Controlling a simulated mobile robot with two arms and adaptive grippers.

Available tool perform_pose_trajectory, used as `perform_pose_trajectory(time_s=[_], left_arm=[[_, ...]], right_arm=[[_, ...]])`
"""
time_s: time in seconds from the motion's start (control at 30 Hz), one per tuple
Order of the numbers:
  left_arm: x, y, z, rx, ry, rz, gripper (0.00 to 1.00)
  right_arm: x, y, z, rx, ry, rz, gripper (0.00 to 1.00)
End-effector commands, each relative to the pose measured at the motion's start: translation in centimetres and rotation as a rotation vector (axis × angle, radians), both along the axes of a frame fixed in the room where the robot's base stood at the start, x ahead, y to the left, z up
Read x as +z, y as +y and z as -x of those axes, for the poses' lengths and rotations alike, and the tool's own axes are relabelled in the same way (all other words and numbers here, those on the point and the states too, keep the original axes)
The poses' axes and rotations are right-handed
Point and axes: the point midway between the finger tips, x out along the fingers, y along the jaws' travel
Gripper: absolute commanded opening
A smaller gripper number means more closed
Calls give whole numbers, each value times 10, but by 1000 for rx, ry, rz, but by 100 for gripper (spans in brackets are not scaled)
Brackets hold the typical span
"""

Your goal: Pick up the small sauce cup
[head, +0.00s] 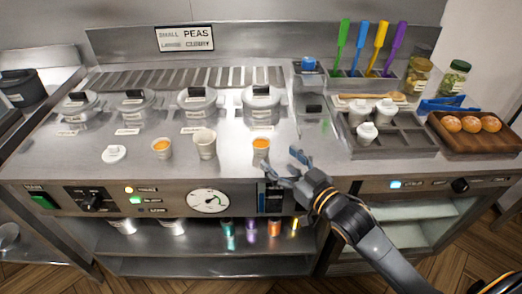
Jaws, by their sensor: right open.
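Two small white cups with orange sauce stand upright on the steel counter (330,165). One sauce cup (261,150) is right of centre, and the other sauce cup (161,152) is further left. A taller white cup (205,148) stands between them, and I cannot make out its contents. A white lid (114,154) lies at the far left of this row. My right gripper (284,166) is open and empty, just right of and in front of the right sauce cup. I cannot tell whether it touches that cup. My left gripper is not in view.
Several lidded pots (198,105) sit in a row behind the cups. A dark tray (388,143) with white containers and a wooden tray (476,142) of buns stand at the right. Coloured spatulas (378,50) stand upright at the back. The counter around the lid is clear.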

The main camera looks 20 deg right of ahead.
Motion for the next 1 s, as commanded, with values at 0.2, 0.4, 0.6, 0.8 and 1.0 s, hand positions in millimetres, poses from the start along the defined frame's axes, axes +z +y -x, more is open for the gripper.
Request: perform_pose_trajectory(time_s=[0.2,0.4,0.6,0.8,1.0], left_arm=[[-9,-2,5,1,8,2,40],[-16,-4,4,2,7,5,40],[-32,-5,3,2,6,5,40],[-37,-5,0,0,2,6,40],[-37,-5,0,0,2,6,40]], right_arm=[[-2,8,-23,0,-2,-2,73],[-4,12,-33,0,-2,-2,73],[-6,25,-57,0,-4,-1,73],[-5,30,-73,0,-1,0,73],[-4,30,-74,0,1,-1,73]])
